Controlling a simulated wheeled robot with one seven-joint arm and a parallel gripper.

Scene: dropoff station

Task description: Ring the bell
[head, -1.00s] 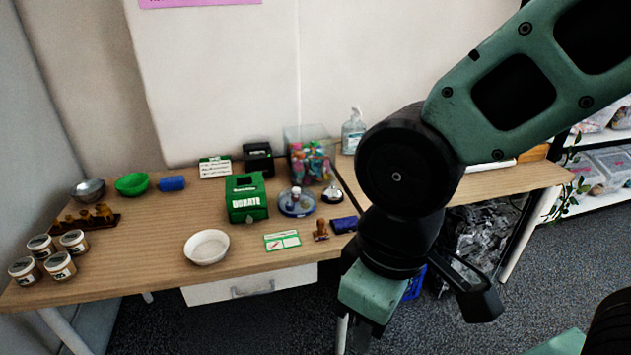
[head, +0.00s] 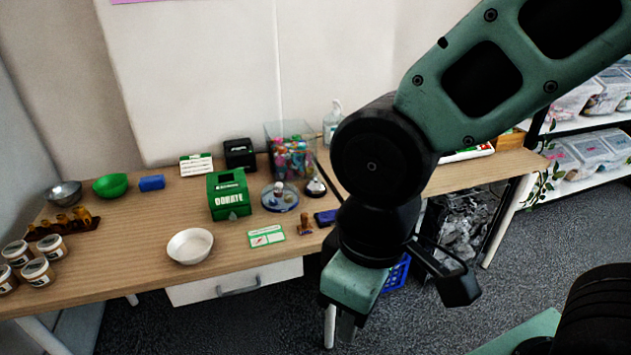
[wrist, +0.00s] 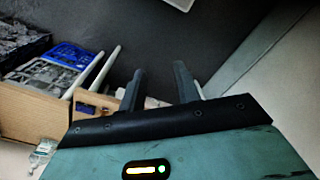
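The bell (head: 315,187) is a small silver dome on a dark base. It stands on the wooden desk (head: 130,225), right of a round blue-rimmed dish and left of my arm. My gripper (head: 338,328) hangs in front of the desk's front edge, lower in the picture than the bell and well apart from it. In the wrist view my gripper (wrist: 160,85) shows two fingers spread apart with nothing between them. I cannot make out the bell in the wrist view.
Near the bell are a green donate box (head: 228,195), a clear bin of colourful items (head: 290,155), a wooden stamp (head: 305,224) and a blue pad (head: 325,217). A white bowl (head: 190,246) sits nearer the front. Shelves (head: 590,150) stand at right.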

